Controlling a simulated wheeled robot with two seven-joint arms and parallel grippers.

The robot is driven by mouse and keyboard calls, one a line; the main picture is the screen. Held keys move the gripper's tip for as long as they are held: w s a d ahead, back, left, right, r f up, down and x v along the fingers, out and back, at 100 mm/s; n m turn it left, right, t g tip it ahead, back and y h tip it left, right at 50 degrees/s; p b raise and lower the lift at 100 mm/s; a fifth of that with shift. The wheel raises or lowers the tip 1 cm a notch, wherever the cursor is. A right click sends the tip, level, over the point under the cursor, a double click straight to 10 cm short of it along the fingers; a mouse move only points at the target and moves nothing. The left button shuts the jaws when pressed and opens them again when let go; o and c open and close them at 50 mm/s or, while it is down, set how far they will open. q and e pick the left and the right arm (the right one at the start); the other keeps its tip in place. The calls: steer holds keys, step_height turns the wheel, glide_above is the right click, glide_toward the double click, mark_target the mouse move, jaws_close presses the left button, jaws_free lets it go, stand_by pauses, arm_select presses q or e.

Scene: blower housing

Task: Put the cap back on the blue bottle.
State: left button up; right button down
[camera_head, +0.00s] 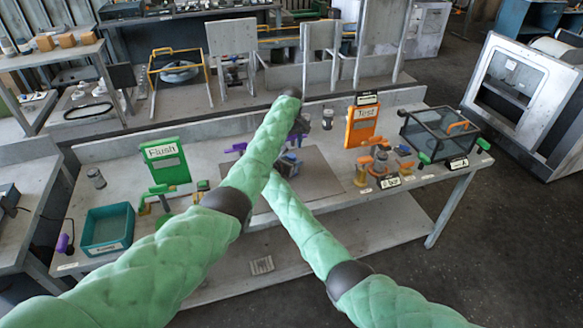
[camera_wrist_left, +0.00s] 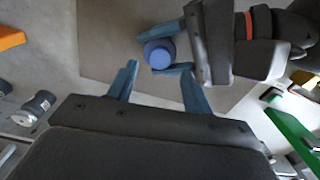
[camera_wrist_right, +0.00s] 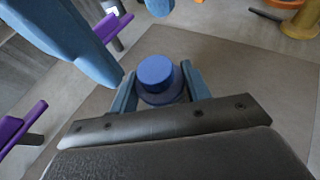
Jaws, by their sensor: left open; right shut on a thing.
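The blue bottle (camera_wrist_right: 158,95) is held upright between the fingers of my right gripper (camera_wrist_right: 159,74), seen from above in the right wrist view. A smaller, smooth blue disc (camera_wrist_right: 155,70) sits on top of it; it looks like the cap, though I cannot tell if it is fully seated. The bottle also shows in the left wrist view (camera_wrist_left: 158,53), just beyond the fingertips of my left gripper (camera_wrist_left: 158,72). My left gripper is open and empty, close to the bottle. In the head view, my arms largely hide the bottle.
A grey mat (camera_head: 318,185) lies under the grippers on the workbench. To the left are a green "Flush" panel (camera_head: 167,172) and a teal bin (camera_head: 107,230). To the right are an orange "Test" panel (camera_head: 361,128) and a clear dark-framed box (camera_head: 440,130). Purple-handled parts (camera_wrist_right: 22,127) stand nearby.

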mark_target(291, 156)
arm_select(q)
steer(key=shift+c, duration=0.3)
steer(key=shift+r+n, duration=1.7)
steer(key=shift+r, duration=0.05)
steer(key=shift+f, duration=0.1)
steer(key=shift+f, duration=3.95)
steer(key=c, duration=1)
steer(key=shift+m, duration=0.9)
steer(key=o, duration=1.1)
steer(key=shift+d, duration=0.1)
steer(key=shift+o, duration=0.2)
